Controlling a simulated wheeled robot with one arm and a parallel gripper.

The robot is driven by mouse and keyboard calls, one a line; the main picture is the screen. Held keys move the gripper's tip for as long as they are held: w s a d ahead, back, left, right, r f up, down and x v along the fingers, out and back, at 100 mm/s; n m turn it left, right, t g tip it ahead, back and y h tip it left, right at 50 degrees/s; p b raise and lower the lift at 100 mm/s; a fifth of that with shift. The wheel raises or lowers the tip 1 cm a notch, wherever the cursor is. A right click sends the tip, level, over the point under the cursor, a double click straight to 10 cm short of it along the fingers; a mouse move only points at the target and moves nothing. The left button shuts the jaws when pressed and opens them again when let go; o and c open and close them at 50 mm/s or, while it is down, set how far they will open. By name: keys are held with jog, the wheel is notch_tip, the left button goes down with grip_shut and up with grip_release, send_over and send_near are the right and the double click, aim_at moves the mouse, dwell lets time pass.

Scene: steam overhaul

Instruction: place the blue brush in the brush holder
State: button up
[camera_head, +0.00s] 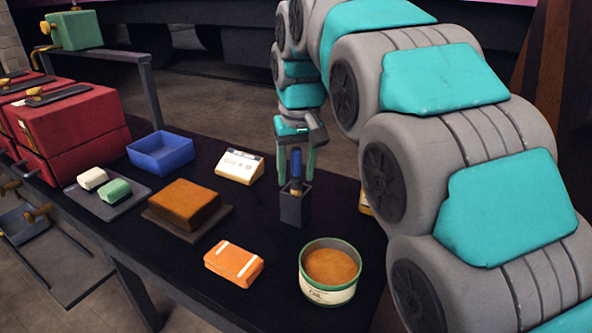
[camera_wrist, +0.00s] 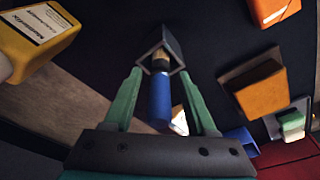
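The blue brush (camera_head: 296,163) stands upright in the dark square brush holder (camera_head: 294,209), handle up. In the wrist view, the blue handle (camera_wrist: 160,103) points toward my gripper and its tan lower part enters the mouth of the holder (camera_wrist: 172,50). The brush's lower end is hidden inside. My gripper (camera_head: 296,177) is directly above the holder, with its green fingers on either side of the brush. In the wrist view, my gripper (camera_wrist: 160,71) is open, with gaps between the handle and both fingers.
An oil tin (camera_head: 330,292) stands in front right of the holder, and an orange packet (camera_head: 234,264) lies front left. A yellow container (camera_wrist: 38,38) is near my gripper.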

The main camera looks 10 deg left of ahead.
aim_at(297, 151)
jog(key=r, duration=0.6)
jog(key=shift+s+d+r, duration=0.15)
jog(key=shift+s+r, duration=0.1)
jog(key=shift+s, duration=0.1)
jog(key=shift+s+d+r, duration=0.1)
jog(key=shift+s+r, duration=0.05)
jog(key=shift+r, duration=0.4)
jog(key=shift+s, duration=0.1)
